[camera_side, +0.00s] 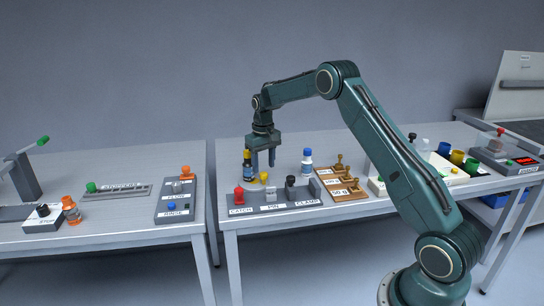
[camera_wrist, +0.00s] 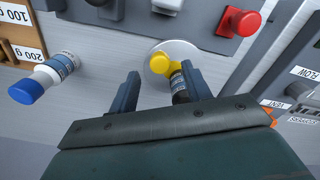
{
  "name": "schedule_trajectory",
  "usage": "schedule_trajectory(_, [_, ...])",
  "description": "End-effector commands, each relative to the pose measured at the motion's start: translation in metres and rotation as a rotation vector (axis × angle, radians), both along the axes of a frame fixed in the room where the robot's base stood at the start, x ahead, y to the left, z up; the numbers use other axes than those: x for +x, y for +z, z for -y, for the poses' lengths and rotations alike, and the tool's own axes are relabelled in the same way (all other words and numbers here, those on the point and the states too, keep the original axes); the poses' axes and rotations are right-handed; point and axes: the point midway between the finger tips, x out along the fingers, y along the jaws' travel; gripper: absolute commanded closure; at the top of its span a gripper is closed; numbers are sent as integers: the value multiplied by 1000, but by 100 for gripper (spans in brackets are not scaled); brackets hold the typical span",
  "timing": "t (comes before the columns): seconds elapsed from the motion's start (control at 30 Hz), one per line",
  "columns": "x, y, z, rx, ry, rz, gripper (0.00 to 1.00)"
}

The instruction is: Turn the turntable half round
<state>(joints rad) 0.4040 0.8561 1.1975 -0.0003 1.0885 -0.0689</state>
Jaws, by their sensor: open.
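The turntable (camera_wrist: 190,50) shows in the wrist view as a pale round disc on the grey bench, just beyond my fingertips. A yellow knob (camera_wrist: 161,63) stands on it. In the side view the yellow knob (camera_side: 264,177) shows low behind the grey control block; the disc is mostly hidden there. A dark bottle with a yellow cap (camera_side: 247,168) stands at the left of my fingers; in the wrist view the bottle (camera_wrist: 179,86) is partly hidden by the right finger. My gripper (camera_side: 263,167) points down above the knob, its fingers (camera_wrist: 160,72) apart, with nothing clearly held.
A grey block with catch, pin and clamp controls (camera_side: 268,208) lies in front. A blue-capped bottle (camera_side: 307,164) and a wooden weight rack (camera_side: 342,184) stand to the right. A gap separates the left bench (camera_side: 120,210) from this one.

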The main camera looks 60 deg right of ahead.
Motion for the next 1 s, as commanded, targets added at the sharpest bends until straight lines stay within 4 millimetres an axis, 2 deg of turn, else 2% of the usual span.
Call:
schedule_trajectory(0.23, [0,-24,0,1,0,-2,52])
schedule_trajectory(0.63, [0,-28,0,0,0,0,52])
schedule_trajectory(0.67, [0,-28,0,0,0,0,55])
schedule_trajectory(0.87, [0,-28,0,0,0,0,95])
schedule_trajectory(1.0, [0,-28,0,0,1,0,96])
